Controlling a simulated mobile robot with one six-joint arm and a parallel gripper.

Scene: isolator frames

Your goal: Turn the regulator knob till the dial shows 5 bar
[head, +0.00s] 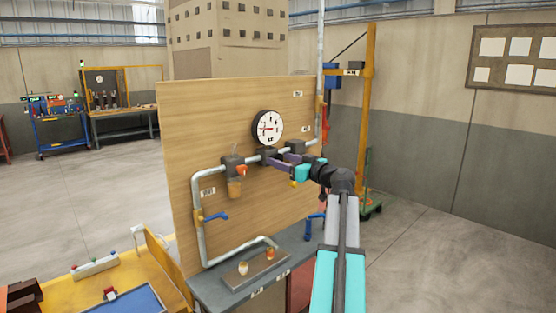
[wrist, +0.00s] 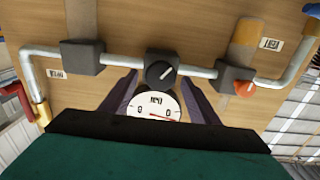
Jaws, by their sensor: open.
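The round white dial (head: 267,128) is mounted on the wooden panel, above the regulator body (head: 266,157). Its red needle points left in the head view; the scale numbers are too small to read. In the wrist view the dial (wrist: 154,105) appears below the knob, partly hidden by my gripper's body, with the needle pointing right. The black regulator knob (wrist: 160,72) has a light pointer line, slanting up to the right. My gripper (wrist: 158,83) is open, its purple fingers on either side of the knob with gaps visible. Contact cannot be told.
Grey pipes run along the wooden panel (head: 225,110). Beside the regulator is a block with an orange knob (wrist: 245,90), also visible in the head view (head: 242,170). A blue valve handle (head: 216,216) sits lower left. The grey bench (head: 215,290) is below.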

